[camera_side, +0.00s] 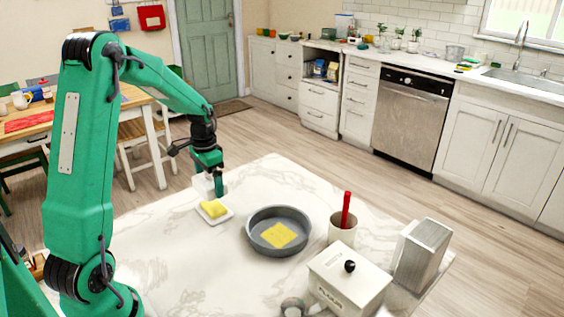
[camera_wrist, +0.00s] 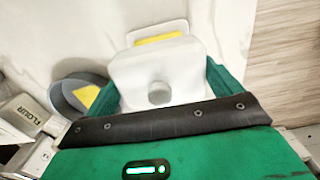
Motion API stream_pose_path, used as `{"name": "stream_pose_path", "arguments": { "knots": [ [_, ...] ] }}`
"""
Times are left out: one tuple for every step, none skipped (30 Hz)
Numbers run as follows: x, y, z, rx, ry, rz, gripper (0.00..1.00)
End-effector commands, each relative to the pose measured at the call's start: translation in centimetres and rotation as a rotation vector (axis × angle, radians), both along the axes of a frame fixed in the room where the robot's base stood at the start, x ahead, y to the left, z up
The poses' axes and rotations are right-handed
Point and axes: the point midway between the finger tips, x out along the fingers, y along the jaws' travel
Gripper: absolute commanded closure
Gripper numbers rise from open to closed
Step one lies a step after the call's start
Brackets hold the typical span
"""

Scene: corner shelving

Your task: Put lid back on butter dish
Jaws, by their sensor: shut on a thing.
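The butter dish (camera_side: 228,215) is a small white plate with a yellow block of butter (camera_side: 213,208) on it, on the marble counter. My gripper (camera_side: 210,186) is just behind the dish in the side view, pointing down. It is shut on the white lid (camera_side: 199,184), which is apart from the butter in that view. In the wrist view the lid (camera_wrist: 186,62) with its round knob sits between my green fingers (camera_wrist: 160,76). It hides part of the butter (camera_wrist: 158,39) and dish (camera_wrist: 158,26). I cannot tell whether the lid touches the counter.
A grey pan (camera_side: 258,246) with a yellow square in it is right of the dish. The marble counter (camera_side: 275,182) behind the pan is clear.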

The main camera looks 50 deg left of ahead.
Motion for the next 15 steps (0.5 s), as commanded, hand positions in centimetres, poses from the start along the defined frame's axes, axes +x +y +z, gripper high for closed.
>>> {"name": "stream_pose_path", "arguments": {
  "knots": [
    [0.02,0.00,0.02,0.000,0.000,0.000,0.33],
    [0.02,0.00,0.02,0.000,0.000,0.000,0.33],
    [0.02,0.00,0.01,0.000,0.000,0.000,0.33],
    [0.03,0.00,0.00,0.000,0.000,0.000,0.33],
    [0.03,0.00,-0.02,0.000,0.000,0.000,0.33],
    [0.03,0.00,-0.05,0.000,0.000,0.000,0.33],
    [0.03,0.00,-0.09,0.000,0.000,0.000,0.33],
    [0.03,0.00,-0.12,0.000,0.000,0.000,0.33],
    [0.04,0.00,-0.18,0.000,0.000,0.000,0.33],
    [0.04,0.00,-0.24,0.000,0.000,0.000,0.33],
    [0.04,0.00,-0.29,0.000,0.000,0.000,0.33],
    [0.05,0.00,-0.38,0.000,0.000,0.000,0.33],
    [0.05,0.00,-0.45,0.000,0.000,0.000,0.33],
    [0.05,0.00,-0.53,0.000,-0.001,0.000,0.33],
    [0.05,0.00,-0.65,0.000,0.000,0.000,0.33]
  ]
}}
